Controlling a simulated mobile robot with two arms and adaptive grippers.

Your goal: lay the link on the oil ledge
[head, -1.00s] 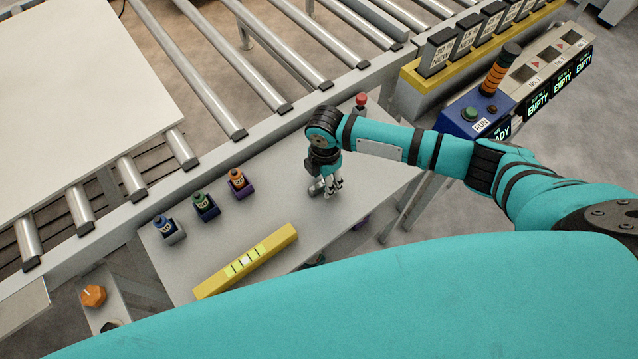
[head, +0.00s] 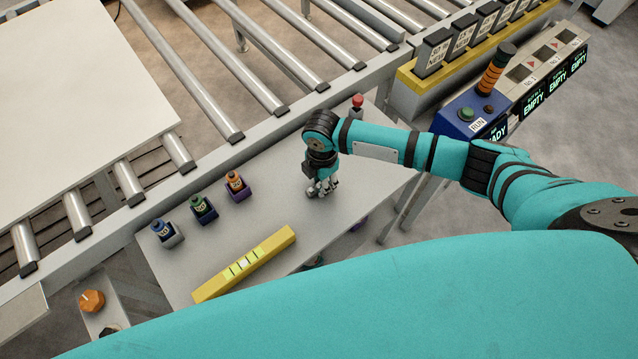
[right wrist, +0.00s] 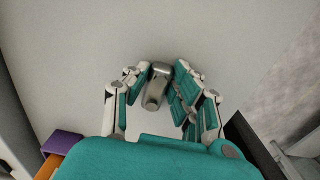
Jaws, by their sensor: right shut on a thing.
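The link (right wrist: 156,86) is a small grey metal piece between the fingers of my right gripper (right wrist: 155,80) in the right wrist view. In the head view my right gripper (head: 322,188) is low over the grey tabletop (head: 270,215), fingers down and shut on the link (head: 312,192), which is mostly hidden by them. I cannot tell whether the link still touches the tabletop. No ledge is plainly marked as the oil ledge, so I cannot tell which surface it is. My left gripper is not in view.
A yellow level bar (head: 245,263) lies along the table's front. A red button (head: 357,101) stands at the back. The roller conveyor (head: 230,75) runs behind. Tabletop beside the gripper is clear.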

